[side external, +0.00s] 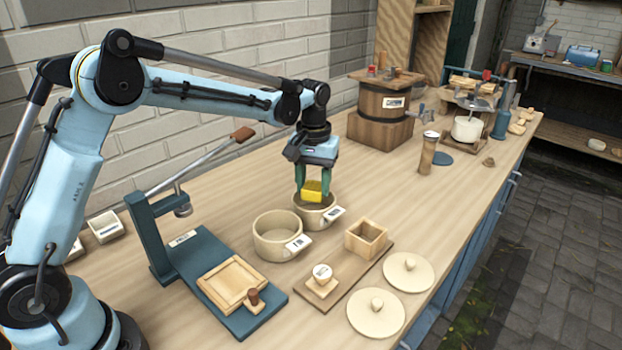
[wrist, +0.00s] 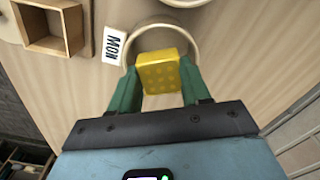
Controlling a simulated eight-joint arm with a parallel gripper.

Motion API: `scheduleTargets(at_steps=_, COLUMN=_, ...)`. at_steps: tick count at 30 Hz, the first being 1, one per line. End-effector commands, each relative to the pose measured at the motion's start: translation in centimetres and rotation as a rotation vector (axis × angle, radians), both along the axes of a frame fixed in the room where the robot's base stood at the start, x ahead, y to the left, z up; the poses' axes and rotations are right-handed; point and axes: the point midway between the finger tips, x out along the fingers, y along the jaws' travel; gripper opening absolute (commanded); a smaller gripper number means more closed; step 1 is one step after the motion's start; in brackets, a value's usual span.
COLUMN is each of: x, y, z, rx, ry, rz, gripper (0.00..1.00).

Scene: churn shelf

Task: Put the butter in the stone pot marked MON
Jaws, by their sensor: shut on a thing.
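The butter is at the mouth of the cream stone pot (side external: 317,217), whose tag reads MON in the wrist view (wrist: 115,45). In the wrist view the butter overlaps the near part of the pot's rim (wrist: 190,36). I cannot tell whether it touches the rim.
A second cream pot (side external: 276,238) with a tag stands close by to the left. A wooden box (side external: 366,238), two round lids (side external: 408,272) and a blue press (side external: 215,270) stand nearer the camera. A wooden barrel (side external: 382,110) stands behind.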

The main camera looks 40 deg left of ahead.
Motion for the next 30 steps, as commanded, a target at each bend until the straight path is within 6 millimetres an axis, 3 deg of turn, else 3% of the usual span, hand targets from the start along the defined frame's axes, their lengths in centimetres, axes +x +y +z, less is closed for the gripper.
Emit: scheduleTargets(at_steps=30, x=0.0, y=0.0, z=-1.6, rx=0.000, ry=0.000, rz=0.000, gripper=0.20)
